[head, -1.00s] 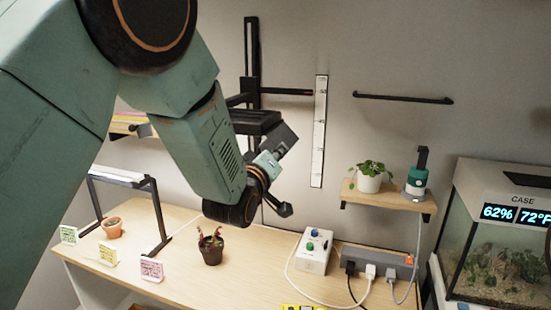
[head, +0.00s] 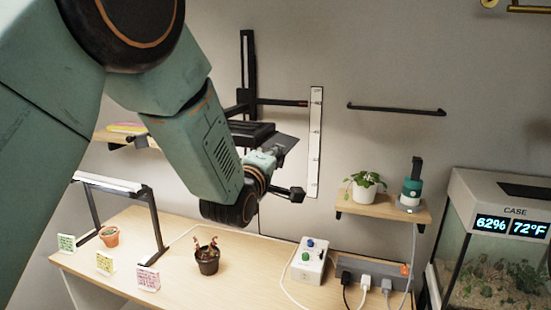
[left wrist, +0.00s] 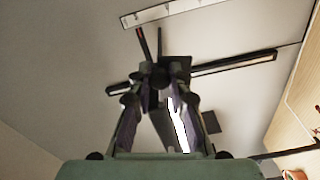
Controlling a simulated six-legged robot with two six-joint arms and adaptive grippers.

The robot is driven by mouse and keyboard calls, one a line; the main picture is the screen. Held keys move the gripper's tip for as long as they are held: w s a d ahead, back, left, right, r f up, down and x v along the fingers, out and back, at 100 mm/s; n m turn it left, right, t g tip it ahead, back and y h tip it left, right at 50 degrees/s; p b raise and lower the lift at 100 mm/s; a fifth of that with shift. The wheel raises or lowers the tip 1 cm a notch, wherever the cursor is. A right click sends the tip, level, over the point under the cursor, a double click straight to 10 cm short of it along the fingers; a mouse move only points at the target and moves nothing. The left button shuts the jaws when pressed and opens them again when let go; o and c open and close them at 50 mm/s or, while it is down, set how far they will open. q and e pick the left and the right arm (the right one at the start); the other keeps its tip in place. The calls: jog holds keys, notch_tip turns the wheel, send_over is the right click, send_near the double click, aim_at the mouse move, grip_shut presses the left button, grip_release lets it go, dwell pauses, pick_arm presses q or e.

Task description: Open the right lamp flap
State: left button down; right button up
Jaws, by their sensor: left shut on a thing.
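The black lamp head (head: 250,134) hangs from an arm on a black wall rail (head: 248,70). Its right flap, a dark grey plate (head: 287,142), sticks out from the lamp's right end. My left gripper (head: 276,152) reaches up to the flap from below and is shut on its edge; the fingertips are small and partly hidden in the head view. In the left wrist view, the left fingers (left wrist: 160,78) come together beside a dark plate (left wrist: 180,68), apparently the flap. My right gripper is in neither view.
A white marked strip (head: 315,140) is on the wall right of the gripper. A shelf (head: 385,209) holds a potted plant (head: 365,186) and a green device (head: 411,190). Below, the desk carries a small pot (head: 207,262), a control box (head: 309,262) and a power strip.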

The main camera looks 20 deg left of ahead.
pick_arm(q)
jog(key=shift+r, duration=0.1)
jog(key=c, duration=1.7)
grip_release()
jog(key=o, duration=0.4)
jog(key=shift+w+d, duration=0.1)
jog(key=shift+w, duration=0.05)
jog(key=shift+o, duration=0.2)
jog(key=shift+s, duration=0.25)
jog(key=s, duration=1.1)
jog(key=shift+s+a, duration=0.2)
jog(key=shift+s, duration=0.05)
jog(key=shift+s, duration=0.1)
